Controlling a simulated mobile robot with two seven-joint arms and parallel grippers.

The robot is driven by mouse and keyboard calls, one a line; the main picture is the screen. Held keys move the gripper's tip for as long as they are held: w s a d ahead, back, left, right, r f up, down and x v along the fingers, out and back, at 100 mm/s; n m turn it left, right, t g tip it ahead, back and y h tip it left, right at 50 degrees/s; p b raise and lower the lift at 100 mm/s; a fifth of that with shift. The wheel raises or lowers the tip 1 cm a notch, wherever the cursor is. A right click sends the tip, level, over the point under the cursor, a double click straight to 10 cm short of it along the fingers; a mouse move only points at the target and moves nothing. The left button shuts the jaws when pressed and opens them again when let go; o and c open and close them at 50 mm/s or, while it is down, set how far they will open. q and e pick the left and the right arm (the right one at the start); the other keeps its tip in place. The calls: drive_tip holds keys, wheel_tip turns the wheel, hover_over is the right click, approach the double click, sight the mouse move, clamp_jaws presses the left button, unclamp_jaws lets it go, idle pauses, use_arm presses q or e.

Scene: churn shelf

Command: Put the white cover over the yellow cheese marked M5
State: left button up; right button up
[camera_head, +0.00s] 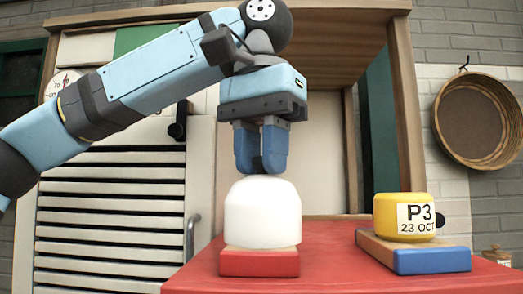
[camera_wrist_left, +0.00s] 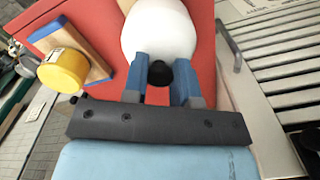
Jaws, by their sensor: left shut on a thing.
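The white cover (camera_head: 262,214) is a rounded dome, upright on a wooden board with a red end (camera_head: 259,263); it appears to touch the board. My left gripper (camera_head: 261,168) points straight down over it with blue fingers shut on its dark knob (camera_wrist_left: 160,73). The cover's white body also shows in the left wrist view (camera_wrist_left: 160,32). No cheese marked M5 is in sight; whatever is under the cover is hidden. A yellow cheese marked P3 (camera_head: 404,217) stands uncovered on a wooden board with a blue end (camera_head: 432,260). My right gripper is not in view.
Both boards stand on a red table top (camera_head: 335,270), with a clear gap between them. A slatted white cabinet door (camera_head: 110,215) with a metal handle is on the left. A round basket (camera_head: 480,120) hangs on the wall at right.

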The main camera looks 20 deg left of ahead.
use_arm(q)
drive_tip(key=o, duration=1)
wheel_tip(320, 180, up, 14)
drive_tip(key=shift+d+f, duration=0.1)
idle(0.4)
